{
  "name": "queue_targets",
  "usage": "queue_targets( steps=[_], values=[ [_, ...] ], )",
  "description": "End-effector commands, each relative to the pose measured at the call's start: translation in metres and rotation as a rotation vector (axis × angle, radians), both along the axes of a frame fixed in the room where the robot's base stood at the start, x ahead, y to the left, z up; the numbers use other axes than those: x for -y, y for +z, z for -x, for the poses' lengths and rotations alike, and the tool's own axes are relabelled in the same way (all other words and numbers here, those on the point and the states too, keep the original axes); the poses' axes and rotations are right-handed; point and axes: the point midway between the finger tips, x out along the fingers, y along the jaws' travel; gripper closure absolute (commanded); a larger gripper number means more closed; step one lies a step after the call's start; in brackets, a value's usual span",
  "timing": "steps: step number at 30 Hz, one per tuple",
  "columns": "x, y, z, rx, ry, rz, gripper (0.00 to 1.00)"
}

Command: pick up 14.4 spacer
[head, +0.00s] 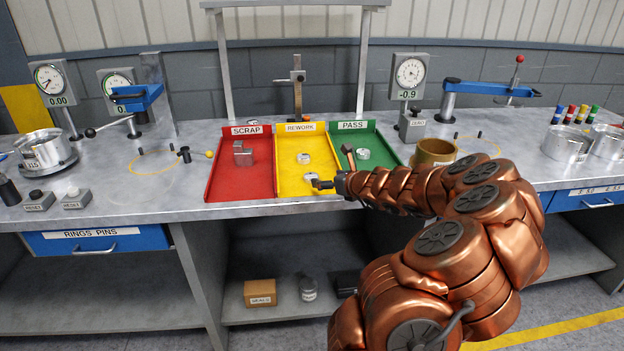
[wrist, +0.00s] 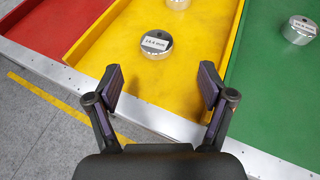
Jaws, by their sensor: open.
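A short silver spacer (wrist: 156,45) with a small white label lies in the yellow REWORK tray, near its front edge. The label seems to read 14.4 mm, but the print is small. In the head view this spacer (head: 312,175) is just beyond my gripper's tips. My gripper (wrist: 160,84) is open and empty, its two fingers spread over the front of the yellow tray, with the spacer ahead of and between them, not touched. A second spacer (head: 303,158) lies farther back in the same tray.
Another labelled spacer (wrist: 299,30) lies in the green PASS tray (head: 389,158) to the right. The red SCRAP tray (head: 222,180) on the left holds silver pieces (head: 243,154). Low walls divide the trays. A gauge stand (head: 411,95) and brass cup (head: 434,152) stand to the right.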

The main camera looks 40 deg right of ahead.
Motion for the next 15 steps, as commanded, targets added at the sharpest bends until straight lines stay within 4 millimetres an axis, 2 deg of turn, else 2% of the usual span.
queue_targets(
  steps=[15],
  values=[
    [0.003,-0.014,-0.035,-0.001,0.005,0.002,0.19]
  ],
)
